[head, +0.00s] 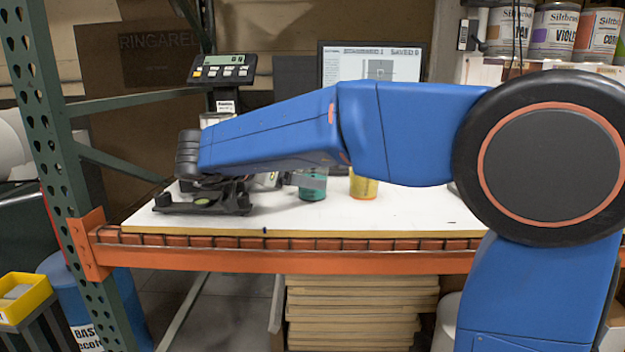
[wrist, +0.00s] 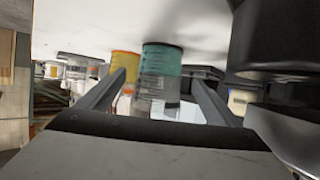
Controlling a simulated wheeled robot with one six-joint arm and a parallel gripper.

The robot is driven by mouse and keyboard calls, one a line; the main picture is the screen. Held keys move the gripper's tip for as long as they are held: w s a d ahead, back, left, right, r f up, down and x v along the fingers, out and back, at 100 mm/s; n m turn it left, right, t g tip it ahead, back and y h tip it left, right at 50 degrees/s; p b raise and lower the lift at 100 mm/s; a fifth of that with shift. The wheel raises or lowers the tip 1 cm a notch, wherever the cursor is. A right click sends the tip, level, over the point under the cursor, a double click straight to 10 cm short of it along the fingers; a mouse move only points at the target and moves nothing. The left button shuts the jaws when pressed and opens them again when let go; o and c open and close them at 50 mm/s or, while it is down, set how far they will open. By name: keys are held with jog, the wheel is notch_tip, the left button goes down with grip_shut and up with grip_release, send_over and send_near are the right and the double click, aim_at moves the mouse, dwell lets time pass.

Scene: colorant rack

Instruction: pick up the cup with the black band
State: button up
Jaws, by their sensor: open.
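A clear cup with teal contents (wrist: 162,62) shows between my gripper's two fingers in the wrist view, which looks upside down. It stands on the white tabletop, and in the head view the teal cup (head: 312,194) is partly covered by my arm. A dark line runs along its base edge; I cannot tell whether this is a black band. My gripper (wrist: 157,78) is open, with a finger to each side of the teal cup and no clear contact. A cup with yellow contents (wrist: 124,60) stands beside it, also in the head view (head: 363,188).
Clear vessels (wrist: 78,62) stand farther left in the wrist view. The white tabletop (head: 300,222) has free room at its front. A black display (head: 222,70) and a monitor (head: 372,62) stand behind. A green rack post (head: 50,130) rises at left.

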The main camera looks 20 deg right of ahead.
jog(key=shift+x, duration=2.6)
jog(key=c, duration=1.3)
jog(key=shift+o, duration=0.2)
jog(key=shift+r, duration=0.15)
notch_tip(320, 180, up, 16)
